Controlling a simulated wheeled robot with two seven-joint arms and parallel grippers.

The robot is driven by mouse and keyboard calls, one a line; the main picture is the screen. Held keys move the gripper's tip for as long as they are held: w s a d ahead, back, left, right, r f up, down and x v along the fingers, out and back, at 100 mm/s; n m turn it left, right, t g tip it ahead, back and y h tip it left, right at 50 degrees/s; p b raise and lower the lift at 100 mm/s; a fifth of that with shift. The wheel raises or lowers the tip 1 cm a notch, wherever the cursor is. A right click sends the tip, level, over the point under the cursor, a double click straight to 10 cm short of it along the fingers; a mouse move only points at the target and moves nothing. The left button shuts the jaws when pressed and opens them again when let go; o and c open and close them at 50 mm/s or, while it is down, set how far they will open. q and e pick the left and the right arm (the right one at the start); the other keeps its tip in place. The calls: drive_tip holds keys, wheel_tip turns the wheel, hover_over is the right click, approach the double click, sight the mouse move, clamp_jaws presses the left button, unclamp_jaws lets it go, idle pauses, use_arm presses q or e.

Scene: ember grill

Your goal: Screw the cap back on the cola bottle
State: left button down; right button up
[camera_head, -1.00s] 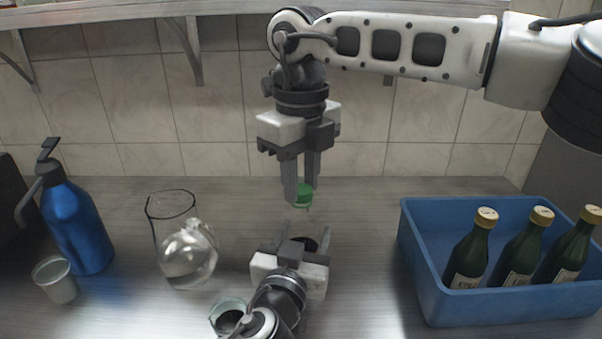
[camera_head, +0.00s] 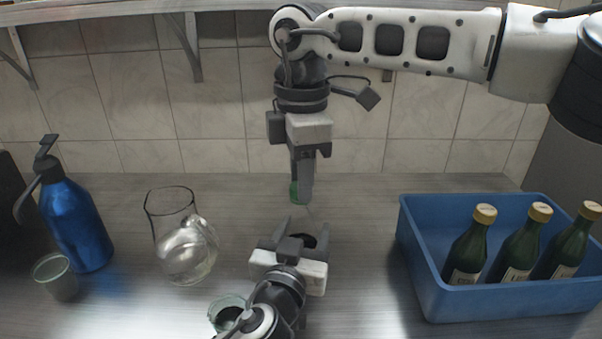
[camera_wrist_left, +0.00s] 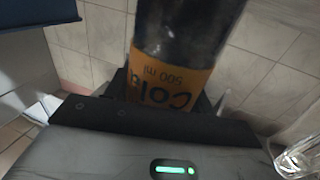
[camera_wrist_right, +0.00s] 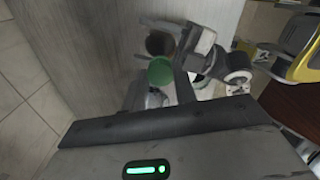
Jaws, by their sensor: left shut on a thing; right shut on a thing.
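The cola bottle shows in the left wrist view with its orange label (camera_wrist_left: 175,85) between the jaws of my left gripper, which is shut on it. In the head view my left gripper (camera_head: 298,238) is low in the middle, with the dark top of the bottle (camera_head: 308,241) just visible there. My right gripper (camera_head: 301,193) points down above it, shut on the green cap (camera_head: 294,191). The cap also shows in the right wrist view (camera_wrist_right: 160,71), beside the dark bottle top (camera_wrist_right: 158,43). In the head view the cap is above the bottle, apart from it.
A blue crate (camera_head: 425,285) with three dark green bottles stands at the right. A glass jug (camera_head: 182,245), a blue pump bottle (camera_head: 78,225) and a small cup (camera_head: 56,277) stand at the left. A greenish glass (camera_head: 225,309) is partly hidden by my left arm.

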drive_tip(key=m, duration=0.8)
drive_tip(key=shift+s, duration=0.1)
drive_tip(key=o, duration=0.9)
drive_tip(key=shift+o, duration=0.2)
drive_tip(key=shift+r, duration=0.1)
drive_tip(key=shift+r, duration=2.15)
drive_tip(key=shift+c, duration=0.4)
